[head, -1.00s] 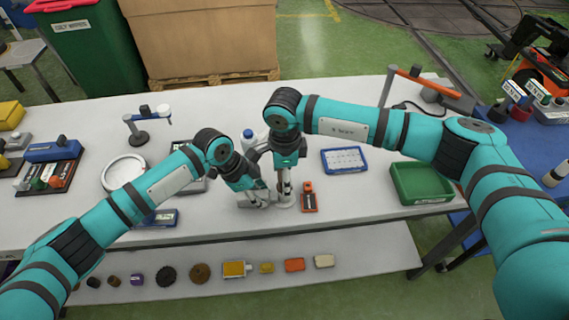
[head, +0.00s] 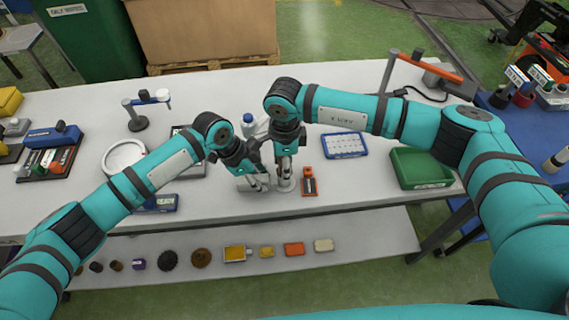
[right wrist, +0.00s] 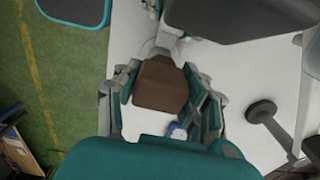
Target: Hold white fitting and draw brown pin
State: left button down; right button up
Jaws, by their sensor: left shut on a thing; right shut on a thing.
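The brown pin (right wrist: 160,86) shows as a brown block between the fingers of my right gripper (right wrist: 158,98) in the right wrist view. My right gripper is shut on it, pointing down at the bench in the head view (head: 285,166). The white fitting (head: 285,186) shows as a small pale piece under the right gripper, mostly hidden. My left gripper (head: 260,182) is shut at the fitting's left side, close beside the right gripper. Its fingers hide the contact. I cannot tell how far the pin sits in the fitting.
An orange-and-black item (head: 309,181) stands just right of the grippers. A blue tray (head: 344,145) and a green bin (head: 421,168) lie further right. A white bottle with a blue cap (head: 248,124) stands behind the grippers. A white ring (head: 124,158) lies to the left.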

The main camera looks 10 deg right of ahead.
jog(key=o, duration=0.6)
jog(key=shift+r, duration=0.1)
jog(key=c, duration=0.6)
jog(key=shift+o, duration=0.2)
jog(key=shift+r, duration=0.75)
jog(key=shift+r, duration=2.9)
jog(key=shift+r, duration=0.1)
pick_arm(q)
jog(key=c, duration=0.9)
grip_release()
pick_arm(e)
notch_tip(320, 180, up, 5)
jog(key=shift+f, duration=0.1)
